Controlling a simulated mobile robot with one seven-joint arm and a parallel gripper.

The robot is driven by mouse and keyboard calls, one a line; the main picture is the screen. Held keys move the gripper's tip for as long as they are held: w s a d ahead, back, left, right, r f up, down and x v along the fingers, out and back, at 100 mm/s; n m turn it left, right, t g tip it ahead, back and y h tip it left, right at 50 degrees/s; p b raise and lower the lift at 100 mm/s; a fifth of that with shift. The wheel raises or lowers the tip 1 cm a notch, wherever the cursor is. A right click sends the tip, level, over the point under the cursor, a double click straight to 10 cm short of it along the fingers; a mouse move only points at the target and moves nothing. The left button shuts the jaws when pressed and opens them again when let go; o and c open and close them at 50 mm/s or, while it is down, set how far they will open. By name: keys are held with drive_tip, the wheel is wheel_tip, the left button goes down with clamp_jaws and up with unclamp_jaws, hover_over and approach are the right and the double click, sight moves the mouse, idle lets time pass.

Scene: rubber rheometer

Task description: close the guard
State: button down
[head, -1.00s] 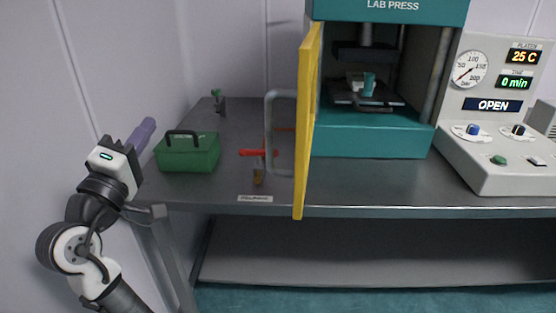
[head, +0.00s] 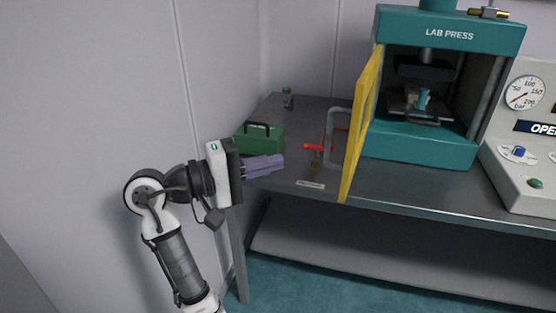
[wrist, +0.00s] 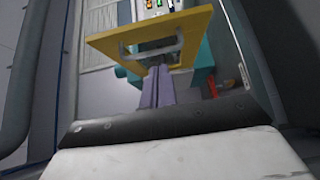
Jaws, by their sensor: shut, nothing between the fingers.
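The guard is a yellow framed door (head: 357,130) on the left side of the lab press (head: 420,145). It stands swung open toward the front, with the press chamber exposed. Its grey bar handle (head: 331,140) is on the door's left face. My gripper (head: 283,161) has purple fingers, shut and empty, left of the handle and apart from it, at the bench's front left. In the wrist view the shut fingers (wrist: 158,70) point toward the yellow guard (wrist: 110,42) and its handle (wrist: 124,52). I cannot tell the exact gap there.
A green box (head: 259,137) with a black handle stands on the bench just behind my fingers. A red-handled tool (head: 318,148) lies between my gripper and the guard. The control console (head: 535,165) is at the right. The bench's front edge (head: 400,204) runs below the guard.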

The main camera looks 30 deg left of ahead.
drive_tip(key=p, duration=0.2)
approach(327, 160)
drive_tip(key=w+d+r, duration=0.3)
drive_tip(key=w, duration=0.1)
drive_tip(key=shift+w+d+f, duration=0.1)
drive_tip(key=shift+d, duration=2.05)
drive_tip(key=shift+p, duration=0.3)
